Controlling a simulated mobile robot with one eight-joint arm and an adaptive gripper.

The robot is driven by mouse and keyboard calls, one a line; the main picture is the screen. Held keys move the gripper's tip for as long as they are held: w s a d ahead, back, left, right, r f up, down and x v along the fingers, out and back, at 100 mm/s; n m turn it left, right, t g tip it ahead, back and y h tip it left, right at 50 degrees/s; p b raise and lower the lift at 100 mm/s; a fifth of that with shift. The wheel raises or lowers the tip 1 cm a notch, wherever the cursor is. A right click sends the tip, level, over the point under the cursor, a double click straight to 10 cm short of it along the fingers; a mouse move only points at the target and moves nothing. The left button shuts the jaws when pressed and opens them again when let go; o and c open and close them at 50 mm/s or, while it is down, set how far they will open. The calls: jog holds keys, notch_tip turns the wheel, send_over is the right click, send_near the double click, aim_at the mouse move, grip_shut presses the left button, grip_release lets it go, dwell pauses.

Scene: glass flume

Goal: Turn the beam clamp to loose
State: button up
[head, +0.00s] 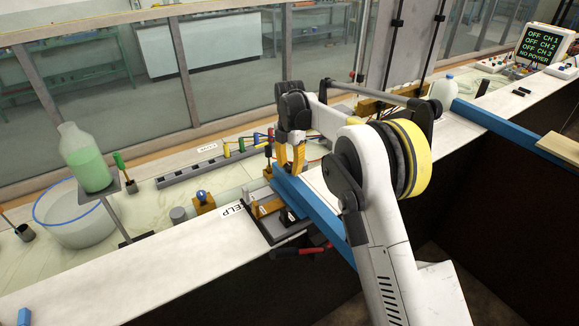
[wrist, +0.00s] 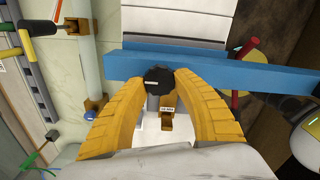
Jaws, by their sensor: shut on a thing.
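The beam clamp shows as a black ribbed knob (wrist: 158,80) in the wrist view, at the edge of a long blue beam (wrist: 235,74). The beam also shows in the head view (head: 318,213), sloping down and right over the bench edge. My gripper (wrist: 160,72) has its two orange fingers on either side of the knob, shut on it. In the head view my gripper (head: 290,170) points down at the beam's upper left end, and I cannot make out the knob there. A small orange block with a label (wrist: 167,121) sits just below the knob.
A bottle of green liquid (head: 85,158) on a stand and a clear round basin (head: 75,222) stand at left. A power strip (head: 190,167) and coloured cables lie behind my gripper. A red handle (wrist: 241,58) is close to the beam. The white bench front (head: 170,270) is mostly clear.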

aim_at(289, 166)
jog(key=o, duration=1.2)
jog(key=shift+c, duration=0.2)
notch_tip(289, 166, up, 12)
